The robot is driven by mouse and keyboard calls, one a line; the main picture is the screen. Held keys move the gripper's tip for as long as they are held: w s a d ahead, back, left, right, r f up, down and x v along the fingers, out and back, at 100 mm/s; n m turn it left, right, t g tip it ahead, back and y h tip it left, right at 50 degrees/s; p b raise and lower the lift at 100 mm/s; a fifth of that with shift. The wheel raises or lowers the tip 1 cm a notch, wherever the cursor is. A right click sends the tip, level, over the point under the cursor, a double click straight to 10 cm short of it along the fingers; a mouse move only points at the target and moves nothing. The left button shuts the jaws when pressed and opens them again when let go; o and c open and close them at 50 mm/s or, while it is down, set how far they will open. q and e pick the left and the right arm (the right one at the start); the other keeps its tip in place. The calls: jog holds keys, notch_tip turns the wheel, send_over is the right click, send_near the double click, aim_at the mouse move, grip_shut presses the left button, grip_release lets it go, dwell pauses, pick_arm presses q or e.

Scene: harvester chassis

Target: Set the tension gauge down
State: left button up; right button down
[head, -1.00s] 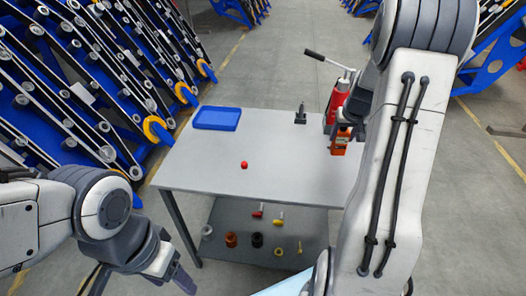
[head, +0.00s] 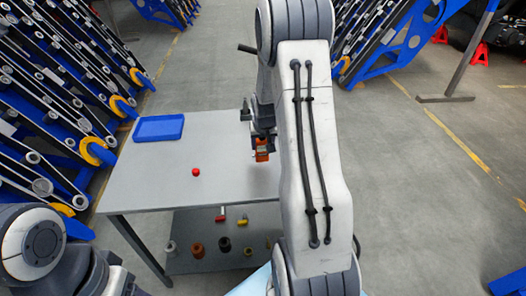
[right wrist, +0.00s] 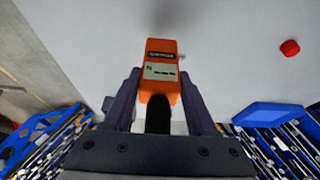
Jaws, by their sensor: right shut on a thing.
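The tension gauge (head: 262,150) is a small orange device held at the right part of the grey table top. In the right wrist view the orange gauge (right wrist: 161,60) shows its display and sits between the two dark fingers of my right gripper (right wrist: 161,100). My right gripper (head: 262,136) is shut on it in the head view, partly hidden by my arm. I cannot tell whether the gauge touches the table. My left gripper (head: 128,287) is at the bottom left edge, mostly cut off, and its jaws cannot be made out.
Several small parts lie on the lower shelf (head: 190,262). Blue racks (head: 50,110) stand at the left.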

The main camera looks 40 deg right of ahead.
aim_at(263, 150)
jog(key=shift+f, duration=1.75)
jog(key=shift+f+b, duration=0.15)
jog(key=shift+b, duration=0.15)
jog(key=shift+c, duration=1)
grip_release()
jog(key=shift+s, duration=0.1)
